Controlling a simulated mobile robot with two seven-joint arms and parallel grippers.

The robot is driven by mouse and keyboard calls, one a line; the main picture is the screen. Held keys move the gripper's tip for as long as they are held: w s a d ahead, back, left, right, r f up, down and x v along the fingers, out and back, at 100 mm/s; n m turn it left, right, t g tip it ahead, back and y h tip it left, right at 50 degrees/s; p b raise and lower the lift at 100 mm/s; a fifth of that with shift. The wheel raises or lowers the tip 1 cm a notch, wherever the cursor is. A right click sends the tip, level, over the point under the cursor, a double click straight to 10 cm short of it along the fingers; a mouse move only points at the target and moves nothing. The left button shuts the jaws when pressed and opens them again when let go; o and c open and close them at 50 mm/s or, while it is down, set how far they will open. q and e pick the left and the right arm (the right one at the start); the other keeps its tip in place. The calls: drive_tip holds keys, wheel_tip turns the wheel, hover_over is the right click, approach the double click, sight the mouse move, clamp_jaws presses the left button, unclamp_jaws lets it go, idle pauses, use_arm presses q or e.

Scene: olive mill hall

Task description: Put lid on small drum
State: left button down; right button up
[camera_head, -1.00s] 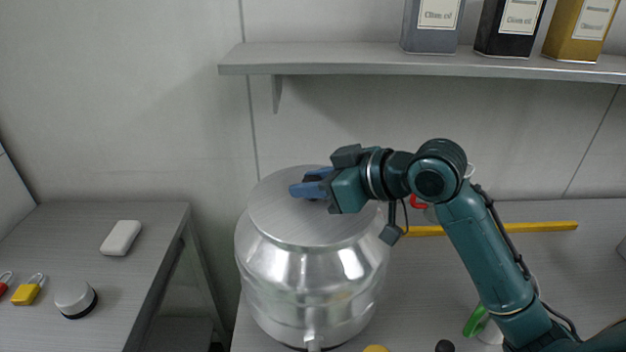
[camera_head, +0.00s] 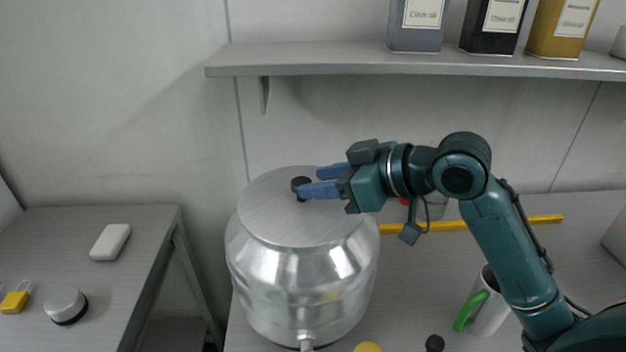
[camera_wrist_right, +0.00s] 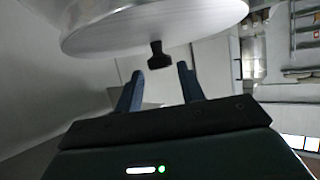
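The small drum (camera_head: 300,285) is a shiny silver metal vessel with a spout low at its front, standing on the right-hand bench. The lid (camera_head: 275,215) is a flat grey disc with a dark knob (camera_head: 301,185); it lies over the drum's top. The lid (camera_wrist_right: 160,28) and its knob (camera_wrist_right: 159,56) also show in the right wrist view. My right gripper (camera_head: 322,181) is open beside the lid, its blue fingers pointing left towards the knob. In the wrist view the fingers (camera_wrist_right: 160,88) are apart with nothing between them, and the knob is beyond their tips. My left gripper is out of view.
A shelf (camera_head: 420,62) with several oil tins hangs above the bench. A yellow bar (camera_head: 470,223) lies behind my right arm, and a mug with a green handle (camera_head: 487,305) stands below it.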

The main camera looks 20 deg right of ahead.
sight(360, 220)
drive_tip(key=shift+v, duration=3.35)
drive_tip(key=shift+f, duration=0.1)
